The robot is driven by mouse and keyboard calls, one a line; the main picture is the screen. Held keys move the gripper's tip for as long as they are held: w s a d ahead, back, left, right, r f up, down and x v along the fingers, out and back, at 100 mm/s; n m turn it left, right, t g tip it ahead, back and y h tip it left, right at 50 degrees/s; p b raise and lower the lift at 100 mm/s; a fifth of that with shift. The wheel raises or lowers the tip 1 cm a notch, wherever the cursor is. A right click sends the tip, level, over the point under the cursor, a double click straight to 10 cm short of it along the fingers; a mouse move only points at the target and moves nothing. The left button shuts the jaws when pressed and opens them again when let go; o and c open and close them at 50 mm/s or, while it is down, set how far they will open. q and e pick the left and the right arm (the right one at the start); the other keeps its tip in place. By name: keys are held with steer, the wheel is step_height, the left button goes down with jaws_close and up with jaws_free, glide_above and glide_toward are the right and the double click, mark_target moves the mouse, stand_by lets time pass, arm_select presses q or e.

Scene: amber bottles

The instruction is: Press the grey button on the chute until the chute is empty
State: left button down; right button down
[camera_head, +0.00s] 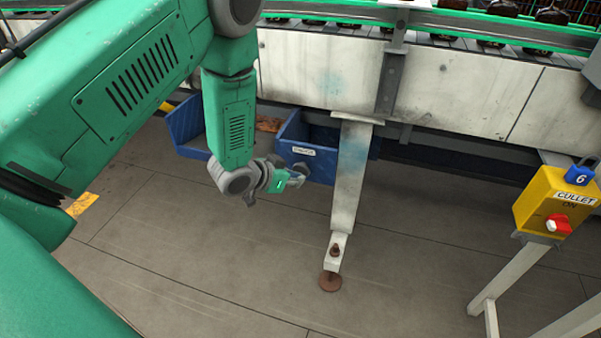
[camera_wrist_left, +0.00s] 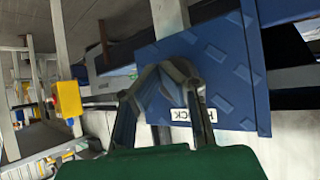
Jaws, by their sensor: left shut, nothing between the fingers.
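I see no chute and no grey button that I can make out in either view. My left gripper (camera_head: 298,172) hangs low in front of the labelled blue bin (camera_head: 292,158), under the conveyor. In the left wrist view its dark fingers (camera_wrist_left: 172,68) come together at the tips, shut and empty, in front of the blue bin wall (camera_wrist_left: 225,65). Whether the fingers touch the bin I cannot tell. My right gripper is in neither view.
A second blue bin (camera_head: 185,128) is at the left. A conveyor with dark bottles (camera_head: 490,45) runs above. A pale support leg (camera_head: 348,185) stands right of my gripper.

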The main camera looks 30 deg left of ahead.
arm_select(q)
steer(key=shift+w+a, duration=0.15)
steer(key=shift+w, duration=0.6)
stand_by(0.7)
steer(key=shift+s, duration=0.15)
steer(key=shift+s+d+p, duration=0.15)
steer(key=shift+s+p, duration=0.05)
steer(key=shift+s, duration=0.4)
steer(key=shift+s+d+p, duration=0.15)
steer(key=shift+s+p, duration=0.05)
steer(key=shift+s, duration=0.4)
steer(key=s, duration=0.2)
steer(key=s+d+p, duration=0.1)
steer(key=s, duration=0.2)
steer(key=shift+d, duration=0.1)
steer(key=shift+w, duration=0.1)
